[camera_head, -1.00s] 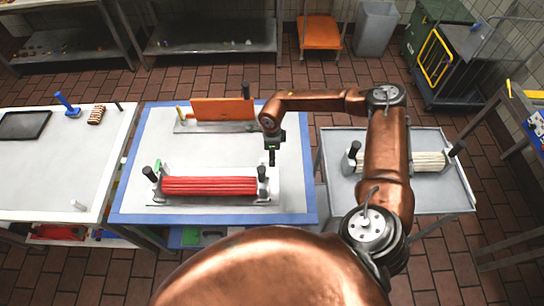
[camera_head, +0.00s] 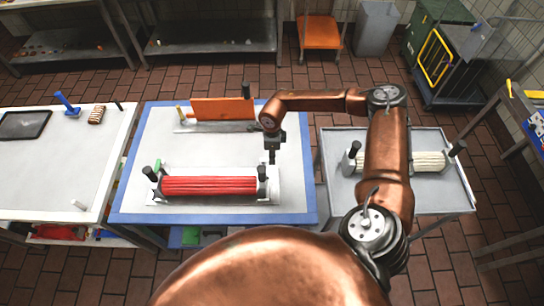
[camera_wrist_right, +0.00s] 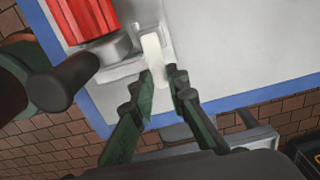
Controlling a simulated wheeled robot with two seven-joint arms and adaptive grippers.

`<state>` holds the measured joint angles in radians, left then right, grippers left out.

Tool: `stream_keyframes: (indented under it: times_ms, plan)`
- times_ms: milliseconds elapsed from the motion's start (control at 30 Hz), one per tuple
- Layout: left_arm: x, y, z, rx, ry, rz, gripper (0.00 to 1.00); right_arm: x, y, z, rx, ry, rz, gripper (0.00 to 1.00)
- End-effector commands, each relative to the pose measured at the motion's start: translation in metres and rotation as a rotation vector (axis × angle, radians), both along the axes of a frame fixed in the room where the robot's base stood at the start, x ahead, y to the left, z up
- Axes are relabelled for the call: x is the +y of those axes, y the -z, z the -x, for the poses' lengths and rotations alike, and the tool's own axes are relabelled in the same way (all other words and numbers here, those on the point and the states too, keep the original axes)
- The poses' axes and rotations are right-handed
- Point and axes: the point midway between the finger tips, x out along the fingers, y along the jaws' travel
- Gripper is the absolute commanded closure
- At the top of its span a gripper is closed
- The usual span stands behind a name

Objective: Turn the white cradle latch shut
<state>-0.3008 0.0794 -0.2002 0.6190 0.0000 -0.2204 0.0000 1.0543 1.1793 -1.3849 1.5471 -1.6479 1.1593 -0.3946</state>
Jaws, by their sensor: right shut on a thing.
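The white cradle latch (camera_wrist_right: 152,48) shows in the wrist view as a short pale bar beside the end of the red roller (camera_wrist_right: 82,18). My right gripper (camera_wrist_right: 161,82) is shut on the latch's near end, with one dark green finger on each side. In the head view the red roller (camera_head: 210,185) lies in its grey cradle (camera_head: 215,203) on the middle table. My right gripper (camera_head: 272,160) points down at the cradle's right end there; the latch is too small to make out. My left gripper is not in view.
A black roller handle (camera_wrist_right: 62,82) sticks out close to the gripper. An orange board (camera_head: 222,108) stands behind the cradle. A grey cart (camera_head: 440,195) with a cream roller (camera_head: 430,162) is at the right. A white table (camera_head: 60,180) is at the left.

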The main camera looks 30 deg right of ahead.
Motion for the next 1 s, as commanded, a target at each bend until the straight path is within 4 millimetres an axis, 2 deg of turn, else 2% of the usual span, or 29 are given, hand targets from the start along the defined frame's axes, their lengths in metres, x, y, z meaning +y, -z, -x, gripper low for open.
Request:
stream_keyframes:
  times_ms: [267,1000]
  plan:
    - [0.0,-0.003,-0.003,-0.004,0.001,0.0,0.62,0.004,0.0,0.005,0.001,0.148,0.0,1.0]
    - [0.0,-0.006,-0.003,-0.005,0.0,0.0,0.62,0.029,0.0,0.018,0.0,0.84,-0.001,1.0]
